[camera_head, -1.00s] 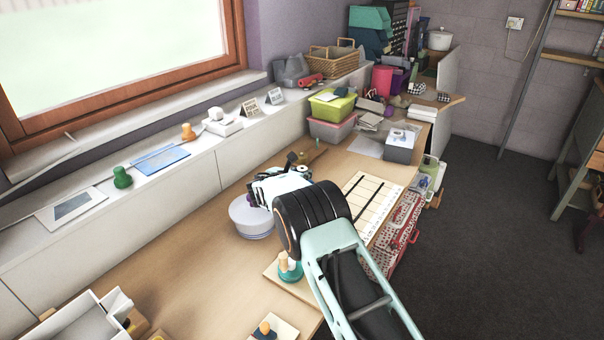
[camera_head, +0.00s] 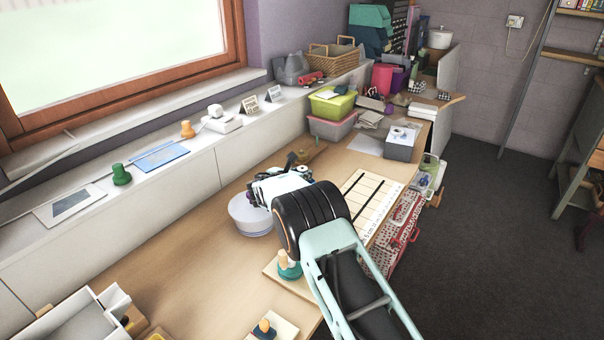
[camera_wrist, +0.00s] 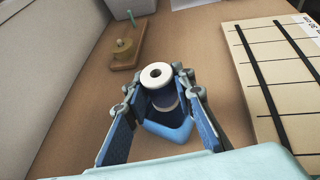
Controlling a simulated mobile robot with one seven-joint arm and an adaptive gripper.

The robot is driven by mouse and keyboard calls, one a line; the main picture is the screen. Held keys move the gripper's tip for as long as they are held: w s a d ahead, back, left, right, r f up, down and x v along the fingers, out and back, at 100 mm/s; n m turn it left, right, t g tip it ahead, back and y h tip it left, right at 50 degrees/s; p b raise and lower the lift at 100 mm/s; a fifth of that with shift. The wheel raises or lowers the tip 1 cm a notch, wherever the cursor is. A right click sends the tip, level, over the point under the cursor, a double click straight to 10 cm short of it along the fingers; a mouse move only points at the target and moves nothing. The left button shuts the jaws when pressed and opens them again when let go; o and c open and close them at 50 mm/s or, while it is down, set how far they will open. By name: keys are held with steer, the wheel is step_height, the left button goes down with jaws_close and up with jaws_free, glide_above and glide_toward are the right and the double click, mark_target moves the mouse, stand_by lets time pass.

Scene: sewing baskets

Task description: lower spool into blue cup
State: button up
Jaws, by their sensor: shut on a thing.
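The spool (camera_wrist: 157,77) has a pale round top with a dark centre hole and a darker body. It stands between the fingers of my gripper (camera_wrist: 160,90), which is shut on it. A blue angular form (camera_wrist: 172,131), which looks like the blue cup, shows just below the spool in the wrist view, partly hidden by the spool and fingers. I cannot tell whether the spool is inside it. In the head view my gripper (camera_head: 253,195) is above the table, its fingers mostly hidden by the hand, and the spool is not clear there.
A lined board (camera_head: 372,203) lies to the right. A wooden block with a peg (camera_wrist: 125,52) stands beyond. A wooden base with a teal-and-orange piece (camera_head: 287,264) is near my arm.

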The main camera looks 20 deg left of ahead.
steer(key=shift+f+b, duration=0.3)
steer(key=shift+f, duration=0.1)
steer(key=o, duration=1)
